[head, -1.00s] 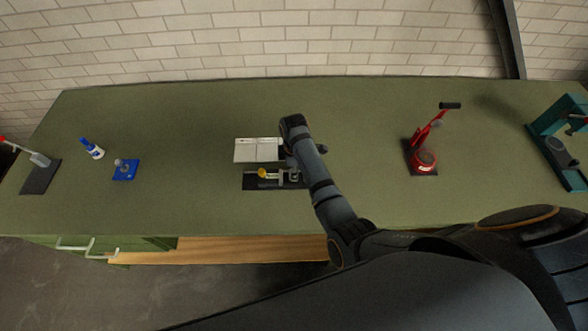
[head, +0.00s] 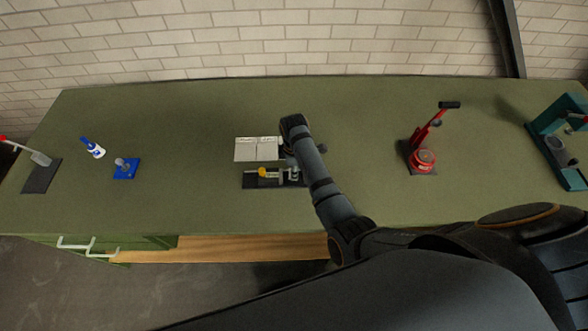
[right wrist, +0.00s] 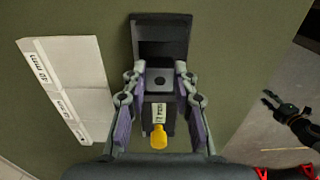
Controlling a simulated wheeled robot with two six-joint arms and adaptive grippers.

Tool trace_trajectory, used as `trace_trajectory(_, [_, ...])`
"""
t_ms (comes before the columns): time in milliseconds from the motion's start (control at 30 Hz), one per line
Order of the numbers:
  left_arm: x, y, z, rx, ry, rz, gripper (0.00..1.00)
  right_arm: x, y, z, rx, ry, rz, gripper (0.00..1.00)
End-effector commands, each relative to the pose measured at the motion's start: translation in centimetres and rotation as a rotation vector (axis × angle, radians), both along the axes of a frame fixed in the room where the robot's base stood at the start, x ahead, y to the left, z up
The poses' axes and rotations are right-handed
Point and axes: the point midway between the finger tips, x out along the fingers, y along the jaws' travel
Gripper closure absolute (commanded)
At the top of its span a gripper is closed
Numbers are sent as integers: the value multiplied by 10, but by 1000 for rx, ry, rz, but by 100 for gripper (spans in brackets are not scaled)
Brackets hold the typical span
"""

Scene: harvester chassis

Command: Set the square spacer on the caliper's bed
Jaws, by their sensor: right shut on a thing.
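The caliper stands on a black base (head: 250,182) at the middle of the bench, with a yellow knob (head: 262,172) on its left. In the right wrist view the base (right wrist: 160,35), the knob (right wrist: 159,137) and a small "17 mm" label show. My right gripper (right wrist: 160,82) is shut on the grey square spacer (right wrist: 160,73), which has a dark round hole. The spacer is over the caliper, between the base's bare end and the knob; I cannot tell whether it touches the bed. My left gripper (right wrist: 284,108) appears at the right wrist view's right edge, empty and beyond the bench.
A white sheet (head: 256,149) with millimetre labels lies just behind the caliper. A blue block (head: 126,169), a blue-white bottle (head: 93,148) and a dark-based lever tool (head: 41,176) stand left. A red tool (head: 422,160) and a teal press (head: 560,150) stand right. Bench between is clear.

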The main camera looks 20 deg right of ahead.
Motion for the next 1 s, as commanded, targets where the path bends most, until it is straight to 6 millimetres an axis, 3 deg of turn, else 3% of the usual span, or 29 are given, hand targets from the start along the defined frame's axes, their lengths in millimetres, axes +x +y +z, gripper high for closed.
trace_trajectory(1000, [0, 0, -3, 0, 0, 0, 60, 0, 0, -15, 0, 0, 0, 100])
